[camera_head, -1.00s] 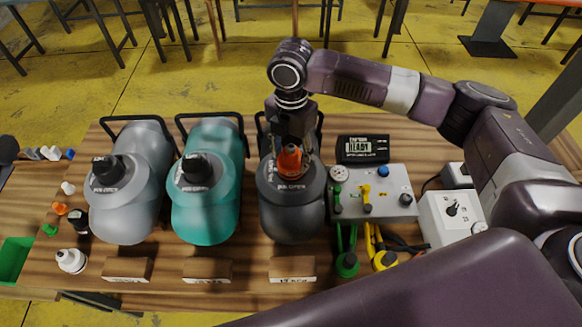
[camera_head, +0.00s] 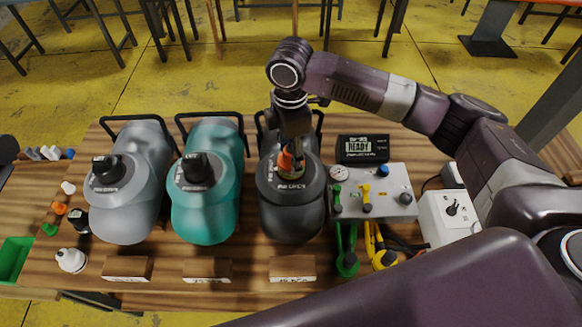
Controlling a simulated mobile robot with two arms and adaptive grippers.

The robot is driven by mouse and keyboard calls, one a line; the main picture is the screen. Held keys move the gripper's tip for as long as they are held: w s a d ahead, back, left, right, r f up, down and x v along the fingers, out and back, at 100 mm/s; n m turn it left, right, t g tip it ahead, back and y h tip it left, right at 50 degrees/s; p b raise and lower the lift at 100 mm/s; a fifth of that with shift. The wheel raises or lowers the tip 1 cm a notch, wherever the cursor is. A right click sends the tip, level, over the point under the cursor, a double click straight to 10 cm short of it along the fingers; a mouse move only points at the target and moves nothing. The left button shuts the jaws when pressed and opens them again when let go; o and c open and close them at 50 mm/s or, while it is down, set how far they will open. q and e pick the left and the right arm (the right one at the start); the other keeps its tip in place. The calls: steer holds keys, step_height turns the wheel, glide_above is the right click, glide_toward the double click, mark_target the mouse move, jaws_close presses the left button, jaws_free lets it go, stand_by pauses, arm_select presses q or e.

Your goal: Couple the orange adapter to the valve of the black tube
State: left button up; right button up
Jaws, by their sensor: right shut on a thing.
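The orange adapter (camera_head: 286,161) is in my right gripper (camera_head: 291,156), directly above the valve area on top of the black tube (camera_head: 291,213). The gripper is shut on the adapter and points straight down. The valve under it is mostly hidden by the adapter and fingers. I cannot tell whether the adapter touches the valve or is seated on it. The black tube stands on the wooden table, right of the other two tubes. My left gripper is not in view.
A grey tube (camera_head: 131,205) and a teal tube (camera_head: 206,213) stand to the left. A grey panel (camera_head: 350,200) with gauge and knobs is close on the right, with green and yellow hoses. Small caps lie at the left, and a green bin (camera_head: 14,258) is at the left edge.

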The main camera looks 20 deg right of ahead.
steer(key=shift+m, duration=0.5)
steer(key=o, duration=1.3)
steer(key=shift+c, duration=0.2)
step_height(320, 180, up, 12)
steer(key=shift+f, duration=0.1)
